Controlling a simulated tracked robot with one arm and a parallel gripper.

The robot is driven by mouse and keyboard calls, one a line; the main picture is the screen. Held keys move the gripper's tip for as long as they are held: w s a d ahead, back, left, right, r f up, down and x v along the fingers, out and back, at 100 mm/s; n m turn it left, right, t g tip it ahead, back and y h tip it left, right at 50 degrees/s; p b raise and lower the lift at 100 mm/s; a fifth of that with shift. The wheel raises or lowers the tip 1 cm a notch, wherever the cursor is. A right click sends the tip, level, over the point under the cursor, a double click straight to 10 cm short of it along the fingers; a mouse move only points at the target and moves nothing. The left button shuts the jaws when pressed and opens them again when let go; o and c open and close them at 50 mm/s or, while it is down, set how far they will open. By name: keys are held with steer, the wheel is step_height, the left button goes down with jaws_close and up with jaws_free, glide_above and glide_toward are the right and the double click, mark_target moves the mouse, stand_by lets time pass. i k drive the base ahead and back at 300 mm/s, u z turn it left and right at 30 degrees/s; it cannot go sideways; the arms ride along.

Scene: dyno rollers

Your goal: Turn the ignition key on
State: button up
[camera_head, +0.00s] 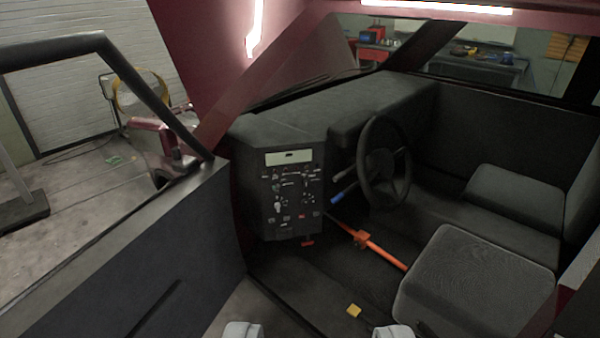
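The vehicle's dark control panel (313,160) stands left of the steering wheel (367,158). It carries a pale display (289,157) and several small knobs and switches. The ignition key is too small to pick out for certain among these controls. My gripper (318,332) shows at the bottom edge as two pale fingertips set wide apart. It is open, with nothing seen between the tips, and is well short of the panel.
The open door (130,260) fills the lower left. Two dark seats (475,285) are at the right. An orange bar (383,254) slants across the footwell, and a blue-ended lever (343,195) sticks out near the wheel.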

mark_target(276, 186)
steer(key=z, duration=0.3)
steer(key=i, duration=1.6)
steer(key=z, duration=0.3)
